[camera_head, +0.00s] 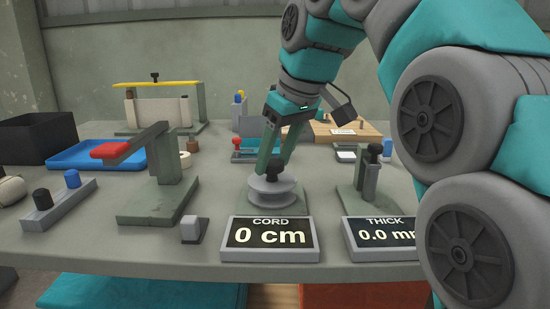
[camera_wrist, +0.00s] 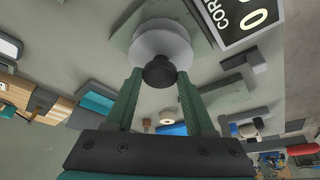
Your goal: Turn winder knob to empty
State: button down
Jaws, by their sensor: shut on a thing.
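The winder (camera_head: 273,193) is a pale grey spool on a green base near the table's front. Its black knob (camera_head: 276,167) sits on top of the spool. My gripper (camera_head: 276,165) reaches down from above and is shut on the knob. In the wrist view, the knob (camera_wrist: 160,72) lies between the tips of the two green fingers, with the spool (camera_wrist: 160,42) beyond it. The display in front of the winder (camera_head: 269,239) reads "CORD 0 cm". No cord can be made out on the spool.
A blue tray (camera_head: 95,156) and black box (camera_head: 40,138) are far left.

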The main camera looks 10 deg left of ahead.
dwell(0.3)
jog(key=shift+c, duration=1.4)
grip_release()
jog(key=shift+r, duration=0.1)
